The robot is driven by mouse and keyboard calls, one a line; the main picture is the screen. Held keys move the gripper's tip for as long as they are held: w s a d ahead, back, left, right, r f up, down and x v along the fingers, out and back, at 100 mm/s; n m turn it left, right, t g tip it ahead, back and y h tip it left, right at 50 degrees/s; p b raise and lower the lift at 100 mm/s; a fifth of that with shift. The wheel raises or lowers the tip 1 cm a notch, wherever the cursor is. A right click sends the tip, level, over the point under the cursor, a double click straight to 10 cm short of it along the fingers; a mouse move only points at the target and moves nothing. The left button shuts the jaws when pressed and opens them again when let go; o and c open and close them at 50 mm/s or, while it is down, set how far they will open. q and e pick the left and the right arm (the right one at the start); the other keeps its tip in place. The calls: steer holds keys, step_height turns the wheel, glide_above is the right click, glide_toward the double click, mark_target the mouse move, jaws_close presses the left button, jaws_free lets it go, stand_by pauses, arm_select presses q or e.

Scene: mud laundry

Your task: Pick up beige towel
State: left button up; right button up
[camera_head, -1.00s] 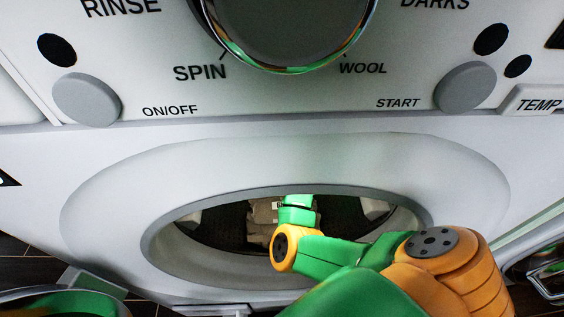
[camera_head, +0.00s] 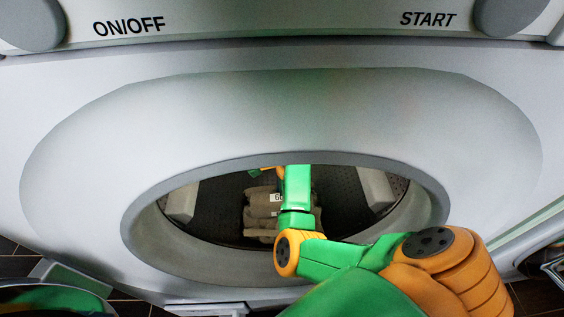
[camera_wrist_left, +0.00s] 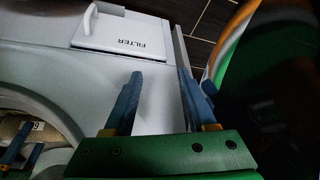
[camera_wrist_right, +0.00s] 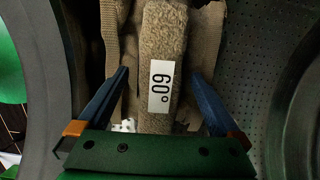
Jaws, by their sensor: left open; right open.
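The beige towel (camera_head: 262,208) lies inside the washing machine drum, with a white "60°" tag (camera_wrist_right: 161,86) on it. In the right wrist view the towel's fuzzy tagged strip (camera_wrist_right: 165,40) runs between the fingers of my right gripper (camera_wrist_right: 160,73), which is open. Whether the fingers touch the cloth is unclear. My right arm passes through the door opening, hiding part of the towel in the head view. My left gripper (camera_wrist_left: 160,88) is open and empty outside the machine, in front of its lower face. A bit of the towel (camera_wrist_left: 14,127) also shows in the left wrist view.
The perforated drum wall (camera_head: 335,195) and a pale drum paddle (camera_head: 377,188) lie to the right of the towel. A filter hatch (camera_wrist_left: 125,32) is beside my left gripper.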

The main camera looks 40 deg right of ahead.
jaws_close()
stand_by(0.3)
